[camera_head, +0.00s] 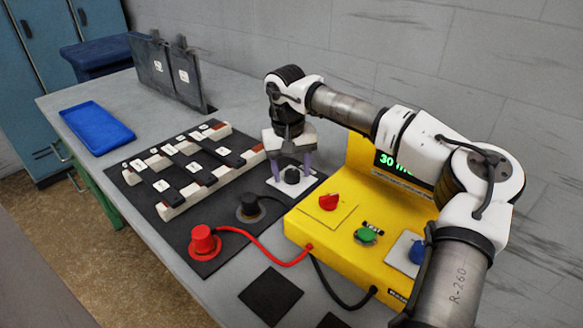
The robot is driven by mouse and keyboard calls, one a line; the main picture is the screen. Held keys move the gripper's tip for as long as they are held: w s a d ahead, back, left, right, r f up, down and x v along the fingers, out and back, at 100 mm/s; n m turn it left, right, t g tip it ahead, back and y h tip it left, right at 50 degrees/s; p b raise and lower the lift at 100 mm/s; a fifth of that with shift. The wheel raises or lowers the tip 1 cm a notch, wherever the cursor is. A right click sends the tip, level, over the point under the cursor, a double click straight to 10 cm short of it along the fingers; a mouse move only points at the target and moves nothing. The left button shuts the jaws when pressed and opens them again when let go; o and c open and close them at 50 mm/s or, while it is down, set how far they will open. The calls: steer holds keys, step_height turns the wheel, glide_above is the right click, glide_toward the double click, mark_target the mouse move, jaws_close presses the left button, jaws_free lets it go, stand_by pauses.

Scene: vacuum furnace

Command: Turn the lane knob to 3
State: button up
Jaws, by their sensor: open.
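A black knob (292,177) sits on a small white plate (275,186) on the table, behind the yellow box. My gripper (291,168) points down right above it, its two purple fingers apart, one on each side of the knob. I cannot tell whether the fingers touch it. A red knob (328,201) sits on a yellow plate on top of the yellow box (330,238). No lane label or number is readable on either knob, so I cannot tell which one is the lane knob.
A green button (366,235) and a blue knob (418,251) are on the box, partly near my arm. A blue tray (97,128) lies at left.

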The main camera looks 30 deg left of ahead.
steer(key=c, duration=1)
steer(key=shift+o, duration=0.2)
steer(key=shift+m, duration=0.3)
steer(key=m+p, duration=0.1)
steer(key=m, duration=0.2)
steer(key=shift+r, duration=0.1)
steer(key=shift+w+m, duration=0.1)
steer(key=shift+m, duration=2)
steer(key=o, duration=1)
steer(key=shift+c, duration=0.2)
